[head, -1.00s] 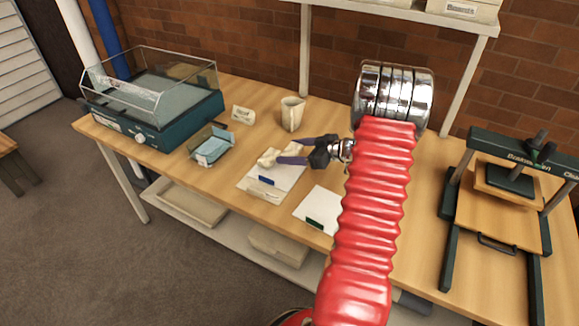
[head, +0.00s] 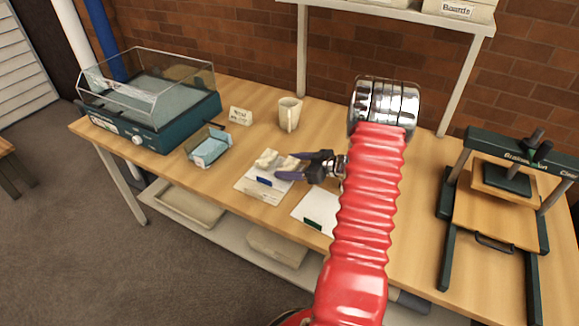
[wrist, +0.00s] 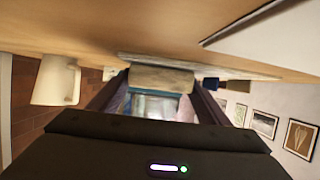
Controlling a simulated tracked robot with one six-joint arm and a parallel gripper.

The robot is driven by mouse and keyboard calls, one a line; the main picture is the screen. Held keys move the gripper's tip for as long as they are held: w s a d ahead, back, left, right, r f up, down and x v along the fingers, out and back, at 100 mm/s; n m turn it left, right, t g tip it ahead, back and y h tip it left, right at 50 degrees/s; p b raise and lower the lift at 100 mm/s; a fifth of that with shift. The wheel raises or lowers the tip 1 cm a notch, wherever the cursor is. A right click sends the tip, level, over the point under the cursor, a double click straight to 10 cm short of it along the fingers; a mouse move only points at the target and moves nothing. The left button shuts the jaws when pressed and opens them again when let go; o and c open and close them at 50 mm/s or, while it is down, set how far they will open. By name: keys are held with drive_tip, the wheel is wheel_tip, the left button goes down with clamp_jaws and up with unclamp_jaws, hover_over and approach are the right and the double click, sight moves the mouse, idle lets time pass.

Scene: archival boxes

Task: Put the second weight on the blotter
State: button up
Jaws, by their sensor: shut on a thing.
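A white blotter (head: 250,192) with a blue tab lies near the middle of the bench's front edge. One cream weight (head: 267,158) shows at its back edge in the head view. My gripper (head: 281,167) is shut on a second cream weight (head: 289,161), partly hidden by the purple fingers. It is over the blotter's back right; I cannot tell whether the weight touches it. In the wrist view, which is upside down, a beige block (wrist: 160,78) shows beyond the fingers, above a pale blurred thing between them.
A second white sheet (head: 311,208) with a green tab lies to the right. A mug (head: 289,112), a small card (head: 240,116) and a tray with blue contents (head: 209,149) stand behind and left. A glass-lidded teal machine (head: 165,120) stands far left, a press (head: 505,190) right.

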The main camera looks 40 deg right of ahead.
drive_tip(key=o, duration=1.4)
drive_tip(key=shift+f, duration=0.1)
drive_tip(key=shift+s+d+r, duration=0.15)
drive_tip(key=shift+s+r, duration=0.1)
drive_tip(key=v, duration=1.1)
drive_tip(key=shift+s, duration=0.25)
